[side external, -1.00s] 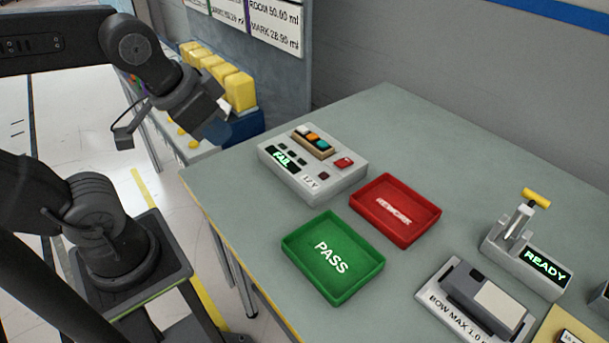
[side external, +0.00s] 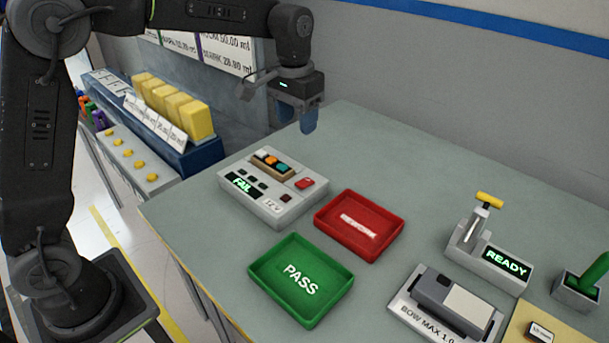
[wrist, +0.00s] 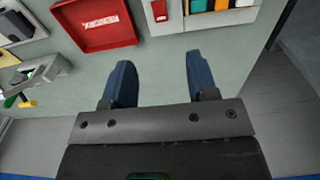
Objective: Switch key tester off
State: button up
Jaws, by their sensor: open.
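The key tester (side external: 272,193) is a light grey box on the left part of the table in the side view. Its small display reads FAIL in green, with "12V" on its front edge. A strip of coloured keys (side external: 272,162) sits at its back, and a red switch (side external: 305,183) is at its right. In the wrist view the red switch (wrist: 160,9) shows at the top edge, with the tester cut off. My gripper (side external: 309,122) hangs above the table behind the tester, pointing down. Its blue fingers (wrist: 160,75) are apart with nothing between them.
A red REWORK tray (side external: 335,246) and a green PASS tray (side external: 268,303) lie in front of the tester. A yellow-handled fixture reading READY (side external: 465,245) and a grey BOW MAX gauge (side external: 425,325) stand at the right. The table behind the red tray is clear.

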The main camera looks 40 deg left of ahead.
aim_at(304, 182)
jog(key=f, duration=0.5)
jog(key=w+f, duration=0.1)
jog(key=f, duration=0.4)
jog(key=w+f, duration=0.1)
jog(key=f, duration=0.4)
jog(key=shift+d+f, duration=0.1)
jog(key=shift+f, duration=0.2)
jog(key=c, duration=0.9)
jog(key=shift+s+t, duration=0.15)
jog(key=shift+t, duration=0.25)
jog(key=o, duration=0.9)
